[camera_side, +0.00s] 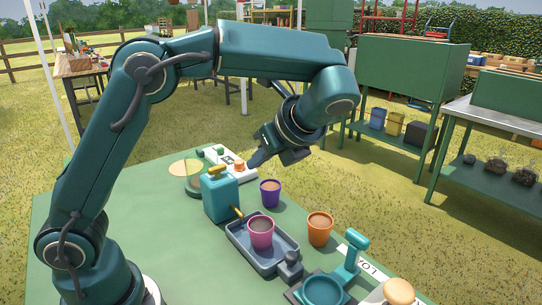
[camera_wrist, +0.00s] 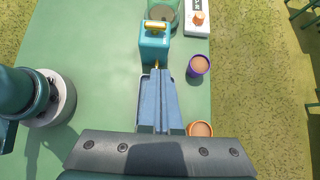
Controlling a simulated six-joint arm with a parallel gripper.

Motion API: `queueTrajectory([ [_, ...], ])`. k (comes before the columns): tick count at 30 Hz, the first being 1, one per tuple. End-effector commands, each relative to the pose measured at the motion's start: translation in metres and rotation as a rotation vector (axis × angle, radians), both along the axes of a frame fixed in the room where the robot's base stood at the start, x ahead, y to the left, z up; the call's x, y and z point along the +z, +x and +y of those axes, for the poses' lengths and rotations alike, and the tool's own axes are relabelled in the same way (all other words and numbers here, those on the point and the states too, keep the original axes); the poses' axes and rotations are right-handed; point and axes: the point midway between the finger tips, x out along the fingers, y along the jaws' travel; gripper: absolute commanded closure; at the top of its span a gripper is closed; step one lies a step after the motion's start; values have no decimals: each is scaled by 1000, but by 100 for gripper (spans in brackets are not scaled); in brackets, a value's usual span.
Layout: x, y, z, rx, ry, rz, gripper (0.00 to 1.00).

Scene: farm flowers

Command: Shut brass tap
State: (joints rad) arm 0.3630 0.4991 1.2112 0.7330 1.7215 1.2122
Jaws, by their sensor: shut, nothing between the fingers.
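A teal tank (camera_side: 220,197) stands on the green table with a brass handle (camera_side: 217,170) on top and a brass tap (camera_side: 237,212) low on its side. In the wrist view the tank (camera_wrist: 154,50) shows its brass top handle (camera_wrist: 155,26), and the tap (camera_wrist: 157,65) peeks out just past my fingertips. My gripper (camera_side: 254,161) is shut and empty, raised above the table. Its fingers (camera_wrist: 158,75) lie together in the wrist view. A pink pot (camera_side: 261,226) sits in a blue-grey tray (camera_side: 281,264) below the tap. I cannot tell whether water is running.
A purple pot (camera_side: 270,193) and an orange pot (camera_side: 320,229) stand right of the tray. A teal stand (camera_side: 352,256) is in front. The table's left part is clear.

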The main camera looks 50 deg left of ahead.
Motion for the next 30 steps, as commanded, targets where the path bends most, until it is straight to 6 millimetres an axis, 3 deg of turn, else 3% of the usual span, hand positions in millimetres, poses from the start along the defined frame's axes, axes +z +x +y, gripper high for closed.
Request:
queueTrajectory([
  [5,-14,-1,15,4,1,4,100],
  [17,-70,-2,71,5,0,6,100],
  [24,-67,-1,101,4,-1,-1,100],
  [30,-67,-1,108,1,-1,1,100],
])
